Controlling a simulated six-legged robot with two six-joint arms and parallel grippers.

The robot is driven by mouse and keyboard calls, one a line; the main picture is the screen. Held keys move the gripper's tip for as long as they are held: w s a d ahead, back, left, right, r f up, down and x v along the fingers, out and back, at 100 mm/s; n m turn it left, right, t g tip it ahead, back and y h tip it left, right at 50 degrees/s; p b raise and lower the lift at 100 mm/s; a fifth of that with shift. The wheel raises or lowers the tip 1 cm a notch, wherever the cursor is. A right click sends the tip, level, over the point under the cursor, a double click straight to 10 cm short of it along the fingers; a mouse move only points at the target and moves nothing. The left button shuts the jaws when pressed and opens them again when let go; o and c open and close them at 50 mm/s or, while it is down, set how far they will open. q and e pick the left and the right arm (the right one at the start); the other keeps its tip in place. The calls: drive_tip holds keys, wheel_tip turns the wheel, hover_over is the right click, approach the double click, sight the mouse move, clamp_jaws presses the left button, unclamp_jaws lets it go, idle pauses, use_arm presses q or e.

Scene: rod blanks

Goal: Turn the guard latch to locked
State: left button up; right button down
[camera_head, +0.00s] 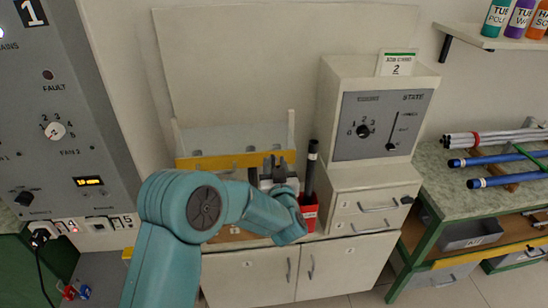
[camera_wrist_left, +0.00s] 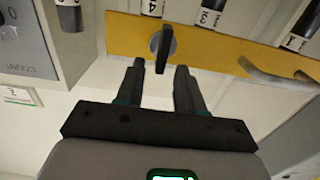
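The guard latch (camera_wrist_left: 162,44) is a small black handle on a yellow guard bar (camera_wrist_left: 215,52) in the left wrist view. The bar also shows in the head view (camera_head: 208,163), in front of a pale guarded bay; there I cannot make out the latch apart from my gripper. My left gripper (camera_wrist_left: 159,66) is open, its two dark fingers pointing at the bar. The latch's near end lies between the fingertips, closer to the left one; I cannot tell if they touch. In the head view my left gripper (camera_head: 270,166) is at the bar's right part. My right gripper is not in view.
A red holder (camera_head: 309,217) with a dark rod stands just right of my left gripper. A grey state panel (camera_head: 381,125) is behind it on the right. A bench (camera_head: 449,192) with blue and white rods is at far right. Labelled rod ends (camera_wrist_left: 211,14) sit behind the bar.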

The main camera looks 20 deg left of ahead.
use_arm(q)
drive_tip(key=shift+x, duration=0.8)
clamp_jaws()
drive_tip(key=n+b, duration=0.2)
drive_tip(key=b, duration=0.2)
drive_tip(key=n+b, duration=0.2)
drive_tip(key=b, duration=0.2)
drive_tip(key=a+f+n+b, duration=0.1)
drive_tip(key=n+b, duration=0.1)
drive_tip(key=b, duration=0.2)
drive_tip(key=shift+s+f+n+b, duration=0.1)
drive_tip(key=shift+s+n+b, duration=0.2)
drive_tip(key=shift+n+b, duration=0.1)
drive_tip(key=shift+s+a+f+n+b, duration=0.1)
drive_tip(key=shift+f+n+b, duration=0.05)
drive_tip(key=shift+n+b, duration=1.9)
drive_tip(key=shift+s+a+f+n+b, duration=0.1)
drive_tip(key=shift+f+n+b, duration=0.05)
drive_tip(key=shift+n+b, duration=1.9)
drive_tip(key=shift+s+a+f+n+b, duration=0.15)
drive_tip(key=shift+n+b, duration=1.35)
drive_tip(key=shift+b, duration=1.1)
drive_tip(key=shift+w, duration=0.1)
